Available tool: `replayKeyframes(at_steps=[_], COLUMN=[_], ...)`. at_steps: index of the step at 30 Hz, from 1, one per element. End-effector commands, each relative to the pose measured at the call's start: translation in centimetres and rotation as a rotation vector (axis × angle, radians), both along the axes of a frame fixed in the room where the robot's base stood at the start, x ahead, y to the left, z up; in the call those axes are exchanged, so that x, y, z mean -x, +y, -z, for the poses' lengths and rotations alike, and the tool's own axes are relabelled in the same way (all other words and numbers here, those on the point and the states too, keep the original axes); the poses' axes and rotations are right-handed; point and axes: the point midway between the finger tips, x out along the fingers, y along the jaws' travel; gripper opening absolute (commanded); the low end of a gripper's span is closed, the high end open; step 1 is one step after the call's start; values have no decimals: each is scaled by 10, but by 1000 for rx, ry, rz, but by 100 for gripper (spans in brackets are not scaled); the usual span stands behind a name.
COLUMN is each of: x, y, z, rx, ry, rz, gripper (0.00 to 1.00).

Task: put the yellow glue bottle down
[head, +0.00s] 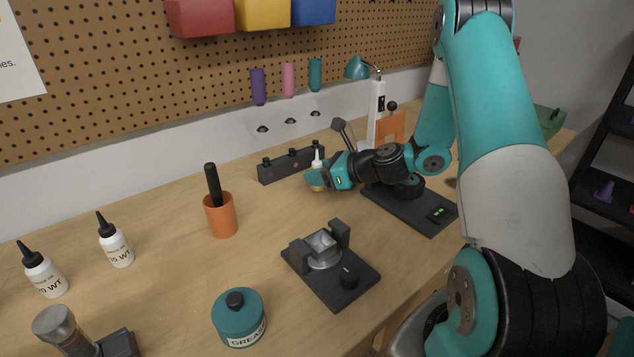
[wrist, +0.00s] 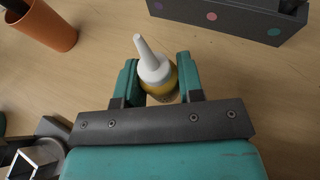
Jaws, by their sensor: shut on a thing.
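The yellow glue bottle (wrist: 156,75) has a white cap and a white pointed nozzle. My gripper (wrist: 157,84) is shut on it, with one teal finger on each side of its body. In the head view the bottle (head: 317,161) shows mostly as its white nozzle, and my gripper (head: 318,178) covers much of its body. The bottle is upright or nearly so. It is over the wooden workbench (head: 185,271); I cannot tell whether its base touches the wood.
A dark holder block (head: 291,165) stands just behind my gripper. An orange cup (head: 221,216) is to the left, and a dark fixture (head: 331,264) is in front. A dark base (head: 410,207) lies to the right. Bare wood lies between the cup and my gripper.

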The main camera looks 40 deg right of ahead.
Motion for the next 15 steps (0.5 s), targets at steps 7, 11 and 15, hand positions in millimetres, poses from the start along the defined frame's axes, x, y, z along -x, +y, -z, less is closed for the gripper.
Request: replayKeyframes(at_steps=[7,11,15], x=[0,0,0], y=[0,0,0], z=[23,23,25], rx=[1,0,0], ry=[0,0,1], rz=[0,-1,-1], gripper=[11,11,11])
